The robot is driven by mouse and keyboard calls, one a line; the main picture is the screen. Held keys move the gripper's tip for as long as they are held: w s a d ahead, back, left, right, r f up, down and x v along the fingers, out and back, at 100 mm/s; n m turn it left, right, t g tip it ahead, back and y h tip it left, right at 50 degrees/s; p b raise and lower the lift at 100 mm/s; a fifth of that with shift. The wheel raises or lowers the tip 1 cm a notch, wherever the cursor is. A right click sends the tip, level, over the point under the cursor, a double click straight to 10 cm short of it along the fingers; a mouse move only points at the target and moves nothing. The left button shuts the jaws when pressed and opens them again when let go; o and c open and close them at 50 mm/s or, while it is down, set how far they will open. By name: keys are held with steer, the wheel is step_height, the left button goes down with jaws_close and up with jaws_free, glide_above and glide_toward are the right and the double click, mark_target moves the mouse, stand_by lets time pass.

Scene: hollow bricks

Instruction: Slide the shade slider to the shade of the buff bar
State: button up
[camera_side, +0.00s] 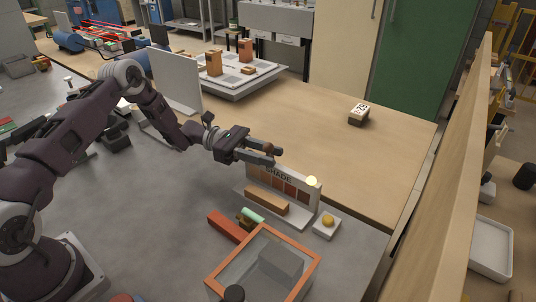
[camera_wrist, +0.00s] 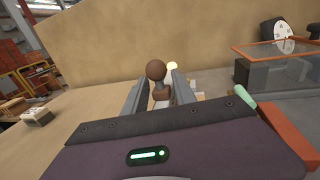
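The shade panel (camera_side: 284,188), lettered SHADE with a row of brown swatches, stands upright on the table. The slider's round brown knob (camera_side: 270,148) is at its top, near the left end; in the wrist view the knob (camera_wrist: 156,70) rises on a short stem from a small brown block. My gripper (camera_side: 272,155) is open, its two fingers on either side of the knob and stem; gaps show in the wrist view (camera_wrist: 160,84). The buff bar (camera_side: 267,201) lies on the ledge before the panel. Some swatches are hidden by my gripper.
A pale yellow disc (camera_side: 311,181) sits at the panel's right end. A red bar (camera_side: 228,227), a mint cylinder (camera_side: 253,214) and an orange-framed glass-topped case (camera_side: 262,262) are in front.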

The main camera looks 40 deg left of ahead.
steer(key=s+a, duration=0.1)
steer(key=a, duration=0.6)
steer(key=shift+s, duration=0.2)
steer(key=s+d+r+m+g+y, duration=0.3)
steer(key=s+d+r+m+y, duration=0.15)
steer(key=s+r+m, duration=0.2)
steer(key=s+d+r+m+g+y, duration=0.2)
steer(key=s+d+r+m+y, duration=0.25)
steer(key=s+r, duration=0.35)
steer(key=s+a+r+m+t+y, duration=0.1)
steer(key=s+a+m+t+y, duration=0.2)
steer(key=s, duration=0.6)
steer(key=s+a+r+m+t+y, duration=0.2)
steer(key=s+a+m+t+y, duration=0.1)
steer(key=s, duration=0.6)
steer(key=m+t+y, duration=0.1)
steer(key=m+y, duration=0.1)
steer(key=m, duration=0.1)
steer(key=shift+s+a+r+y, duration=0.2)
steer(key=shift+s+a+y, duration=0.05)
steer(key=shift+y, duration=0.05)
